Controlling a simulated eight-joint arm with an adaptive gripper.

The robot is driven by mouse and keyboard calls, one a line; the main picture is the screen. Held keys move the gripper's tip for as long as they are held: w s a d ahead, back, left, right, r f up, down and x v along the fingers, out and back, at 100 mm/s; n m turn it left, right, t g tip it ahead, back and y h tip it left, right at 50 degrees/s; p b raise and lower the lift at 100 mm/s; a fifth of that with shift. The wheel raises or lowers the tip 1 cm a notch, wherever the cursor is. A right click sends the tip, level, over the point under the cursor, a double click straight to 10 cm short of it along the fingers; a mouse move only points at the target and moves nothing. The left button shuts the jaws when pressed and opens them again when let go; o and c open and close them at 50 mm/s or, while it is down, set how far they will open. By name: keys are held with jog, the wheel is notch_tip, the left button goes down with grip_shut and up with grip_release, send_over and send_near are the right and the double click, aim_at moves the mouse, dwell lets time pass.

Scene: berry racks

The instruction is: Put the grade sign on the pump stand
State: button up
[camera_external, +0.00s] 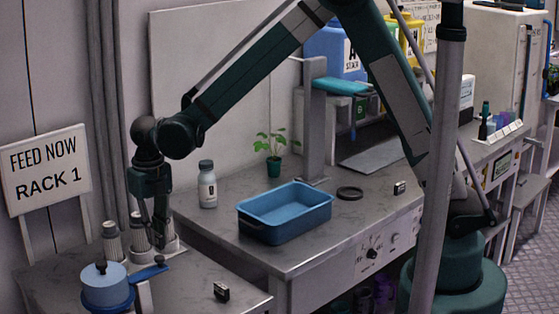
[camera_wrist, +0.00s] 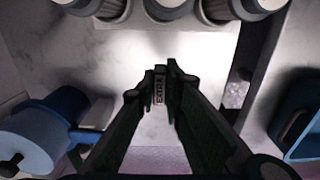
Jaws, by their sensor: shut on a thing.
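My gripper (camera_external: 160,238) points down over the left table, in front of the row of white cylinders. In the wrist view, my gripper (camera_wrist: 162,76) is shut on a small dark sign lettered EXTRA (camera_wrist: 159,92), held upright between the fingertips. In the external view the held sign is too small and hidden to make out. A blue pump-like canister (camera_external: 105,284) with a knob and a side arm stands nearer the camera; it also shows at lower left in the wrist view (camera_wrist: 36,130). I cannot tell for sure which part is the pump stand.
White cylinders with grey caps (camera_external: 112,242) stand at the left table's back. A small black block (camera_external: 221,292) lies on this table; another (camera_external: 399,188) is on the right table. A blue tray (camera_external: 285,236), white bottle (camera_external: 207,190) and plant (camera_external: 274,165) stand across a gap.

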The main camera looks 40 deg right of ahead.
send_over(161, 276)
jog(key=shift+f+b, duration=0.35)
jog(key=shift+f, duration=2.7)
jog(key=shift+f, duration=1.9)
jog(key=shift+f+b, duration=0.15)
jog(key=shift+b, duration=0.25)
jog(key=o, duration=0.8)
jog(key=shift+c, duration=0.2)
notch_tip(161, 276, up, 12)
jog(key=shift+r+p, duration=0.2)
jog(key=shift+p, duration=0.6)
jog(key=shift+d, duration=0.1)
